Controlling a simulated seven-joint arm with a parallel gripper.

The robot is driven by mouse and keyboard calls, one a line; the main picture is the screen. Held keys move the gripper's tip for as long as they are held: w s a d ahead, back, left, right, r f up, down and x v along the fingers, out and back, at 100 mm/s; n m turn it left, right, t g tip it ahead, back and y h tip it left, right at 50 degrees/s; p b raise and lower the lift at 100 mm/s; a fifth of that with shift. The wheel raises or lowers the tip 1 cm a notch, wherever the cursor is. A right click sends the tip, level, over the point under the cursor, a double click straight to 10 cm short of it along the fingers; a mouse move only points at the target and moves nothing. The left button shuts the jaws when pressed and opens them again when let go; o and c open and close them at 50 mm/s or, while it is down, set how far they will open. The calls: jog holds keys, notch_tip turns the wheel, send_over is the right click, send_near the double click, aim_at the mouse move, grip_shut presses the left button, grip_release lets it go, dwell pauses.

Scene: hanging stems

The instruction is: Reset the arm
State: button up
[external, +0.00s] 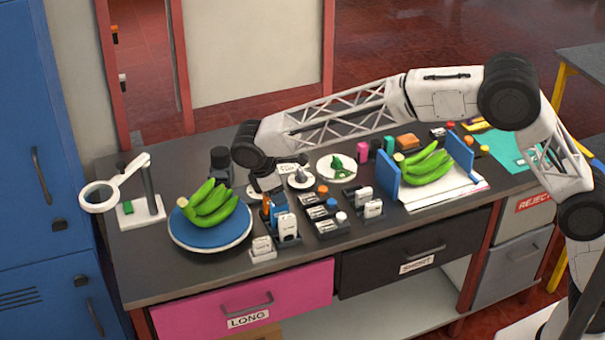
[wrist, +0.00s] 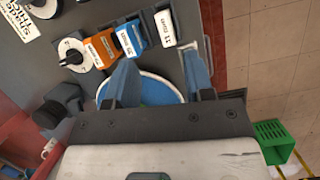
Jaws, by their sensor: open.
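My arm reaches from the right across the back of the bench. My gripper (wrist: 161,75) is open in the wrist view, its two blue-grey fingers apart with nothing held between them. In the external view, my wrist end hangs above the back left-middle of the bench, and its fingers are hard to make out. A bunch of green bananas (external: 212,203) rests on a blue round plate (external: 211,237) at left. The plate (wrist: 157,91) also shows behind the fingers in the wrist view, mostly hidden by my gripper. Another green bunch (external: 428,168) lies between two blue uprights (external: 386,175).
A magnifier on a stand (external: 127,187) is at the left end of the bench (external: 170,279). Several small labelled blocks and holders (external: 328,225) crowd the middle. A white dish (external: 336,166) stands behind them. A pink LONG drawer (external: 247,306) and black SHORT drawer (external: 411,258) are below.

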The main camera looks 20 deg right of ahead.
jog(key=w+d+r+m+y, duration=0.15)
jog(key=d+r, duration=0.25)
jog(key=d, duration=0.7)
jog(key=w+d+r+m, duration=0.15)
jog(key=d+r, duration=0.35)
jog(key=d, duration=0.5)
jog(key=s+d+r+m+y, duration=0.1)
jog(key=s+d+r+m, duration=0.2)
jog(key=d, duration=0.8)
jog(key=s+d+r+m, duration=0.2)
jog(key=s+d, duration=0.2)
jog(key=d, duration=0.6)
jog(key=s+d+m+t, duration=0.1)
jog(key=s+d+m, duration=0.1)
jog(key=s+d, duration=0.5)
jog(key=s+d+m, duration=0.2)
jog(key=s+d, duration=0.3)
jog(key=d, duration=0.4)
jog(key=s+d+f+m+t, duration=0.1)
jog(key=s+d+f+m, duration=0.1)
jog(key=s+d, duration=0.3)
jog(key=s+d+f+m+y, duration=0.1)
jog(key=s+d+f+m, duration=0.1)
jog(key=s, duration=0.7)
jog(key=shift+s+d+f+m+t, duration=0.35)
jog(key=shift+d+f, duration=0.25)
jog(key=shift+d, duration=0.8)
